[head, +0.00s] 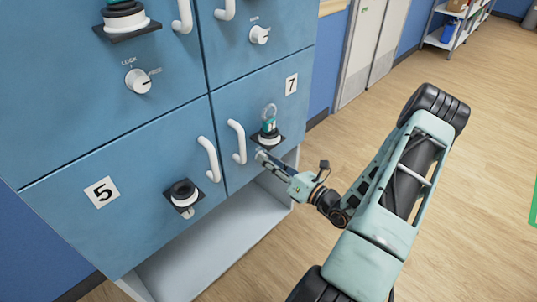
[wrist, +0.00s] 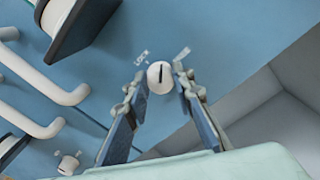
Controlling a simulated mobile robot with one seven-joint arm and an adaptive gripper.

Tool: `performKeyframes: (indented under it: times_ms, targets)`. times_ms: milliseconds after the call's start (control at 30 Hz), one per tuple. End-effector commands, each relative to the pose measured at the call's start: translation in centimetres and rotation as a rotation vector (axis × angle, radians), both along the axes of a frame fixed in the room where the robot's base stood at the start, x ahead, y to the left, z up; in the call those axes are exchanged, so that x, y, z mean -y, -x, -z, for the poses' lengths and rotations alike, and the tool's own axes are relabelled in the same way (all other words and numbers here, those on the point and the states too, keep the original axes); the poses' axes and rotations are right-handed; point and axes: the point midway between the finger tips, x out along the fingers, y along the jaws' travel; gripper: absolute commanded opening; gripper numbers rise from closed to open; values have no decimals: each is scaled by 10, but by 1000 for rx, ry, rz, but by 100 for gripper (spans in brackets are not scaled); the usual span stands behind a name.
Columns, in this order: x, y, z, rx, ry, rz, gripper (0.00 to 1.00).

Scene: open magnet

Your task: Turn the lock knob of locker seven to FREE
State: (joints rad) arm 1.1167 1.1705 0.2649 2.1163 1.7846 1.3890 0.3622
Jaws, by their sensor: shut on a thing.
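Locker seven's blue door (head: 240,105) bears a "7" label (head: 291,84) and a white handle (head: 238,142). Its small white lock knob (wrist: 160,77) sits low on the door, with a black pointer line. In the wrist view the line points up the picture, between a label on the left that looks like LOCK and a blurred one on the right. My gripper (wrist: 162,84) is shut on the knob, one finger on each side. In the head view my gripper (head: 266,159) reaches the door's lower part and mostly hides the knob.
Just above the knob, a black bracket (head: 281,138) holds a teal-topped piece with a ring. Locker five (head: 100,191) is at left, with its own handle (head: 208,158) and bracket. An open grey shelf (head: 220,240) lies below. The floor at right is clear.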

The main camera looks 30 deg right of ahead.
Motion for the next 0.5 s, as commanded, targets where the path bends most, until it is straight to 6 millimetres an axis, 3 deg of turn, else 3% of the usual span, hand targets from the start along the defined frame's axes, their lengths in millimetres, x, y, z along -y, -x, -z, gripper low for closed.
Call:
performKeyframes:
  times_ms: [500]
  targets:
    - [1,0,-1,-160,-442,0,0]
